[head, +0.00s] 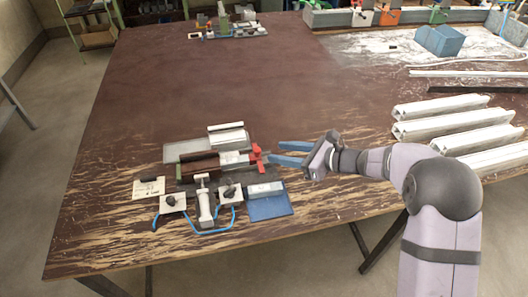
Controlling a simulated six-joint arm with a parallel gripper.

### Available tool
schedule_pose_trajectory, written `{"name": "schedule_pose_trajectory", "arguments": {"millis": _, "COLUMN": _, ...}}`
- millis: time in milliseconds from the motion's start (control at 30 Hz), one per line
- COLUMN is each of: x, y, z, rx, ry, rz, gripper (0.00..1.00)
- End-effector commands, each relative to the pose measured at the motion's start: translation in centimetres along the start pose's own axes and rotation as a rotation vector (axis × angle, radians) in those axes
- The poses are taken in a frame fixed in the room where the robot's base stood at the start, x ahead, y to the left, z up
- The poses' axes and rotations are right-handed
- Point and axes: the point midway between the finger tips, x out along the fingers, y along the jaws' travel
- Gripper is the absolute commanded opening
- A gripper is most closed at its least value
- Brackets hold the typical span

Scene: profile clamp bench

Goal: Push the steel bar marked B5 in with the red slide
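The red slide (256,160) is at the right end of a clamp fixture (182,174) on the near part of the bench. A light grey metal piece (233,158) lies in the fixture just left of the slide. Another light bar (228,137) lies behind it, and a short silver block (265,189) rests on a blue pad (270,207) in front. I cannot read a B5 mark on any of them. My gripper (272,152) points left with its two blue fingers apart and nothing visible between them. Its tips are close to the slide's right side; contact cannot be told.
Two clamp blocks (172,202) with dark knobs, a light cylinder (206,208) and a blue hose (156,220) lie in front of the fixture. Several white profiles (440,107) lie at the right. Another fixture (228,32) stands at the back. The bench's middle is clear.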

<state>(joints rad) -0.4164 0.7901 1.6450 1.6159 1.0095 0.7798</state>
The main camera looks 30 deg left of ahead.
Motion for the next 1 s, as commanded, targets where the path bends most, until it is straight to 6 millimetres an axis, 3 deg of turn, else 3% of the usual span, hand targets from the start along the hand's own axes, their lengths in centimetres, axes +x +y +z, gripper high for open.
{"name": "schedule_pose_trajectory", "arguments": {"millis": 600, "x": 6.4, "y": 0.1, "z": 0.0, "rx": -0.003, "ry": 0.003, "rz": 0.001, "gripper": 0.39}}
{"name": "schedule_pose_trajectory", "arguments": {"millis": 1000, "x": 7.1, "y": 0.1, "z": -0.1, "rx": -0.003, "ry": 0.003, "rz": 0.000, "gripper": 0.39}}
